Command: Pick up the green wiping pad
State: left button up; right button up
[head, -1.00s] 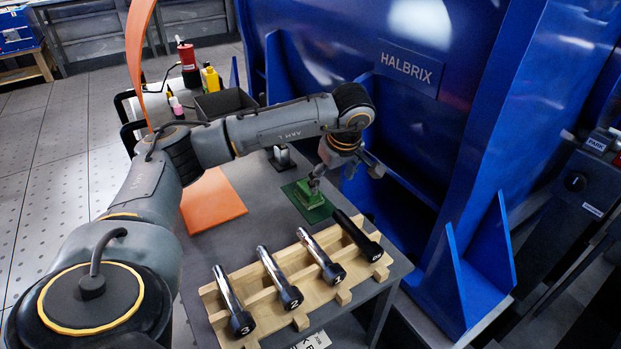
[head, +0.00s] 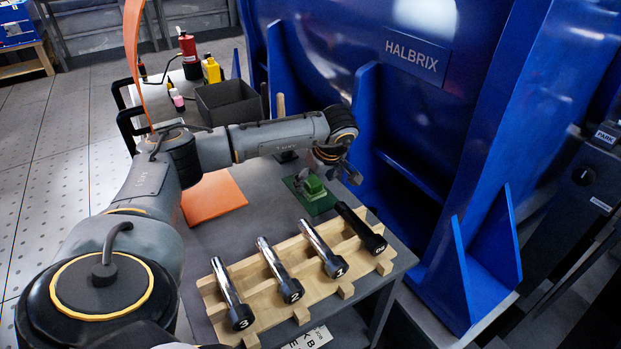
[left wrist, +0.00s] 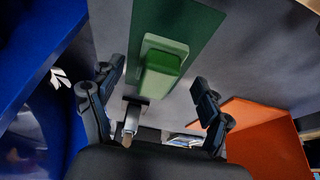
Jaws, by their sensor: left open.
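The green wiping pad (head: 314,186) is a block with a raised grip. It lies on a dark green mat (head: 322,207) near the table's right edge, beside the blue machine. My left gripper (head: 328,177) is open and empty, close to the pad in the head view, partly in front of it. In the left wrist view the pad (left wrist: 163,68) shows ahead, between the lines of the two spread fingers (left wrist: 158,88); I see no finger touching it. The mat (left wrist: 195,25) shows under the pad. My right gripper is not in view.
A wooden rack (head: 296,276) with several numbered metal-and-black cylinders stands in front of the mat. An orange sheet (head: 212,197) lies left. A dark bin (head: 226,101) and bottles (head: 211,71) stand farther back. The blue machine (head: 400,110) rises close on the right.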

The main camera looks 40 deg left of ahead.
pick_arm(q)
jog(key=shift+x, duration=1.2)
jog(key=c, duration=1.3)
jog(key=shift+o, duration=0.2)
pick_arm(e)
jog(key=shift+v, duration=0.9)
pick_arm(q)
jog(key=shift+r, duration=0.2)
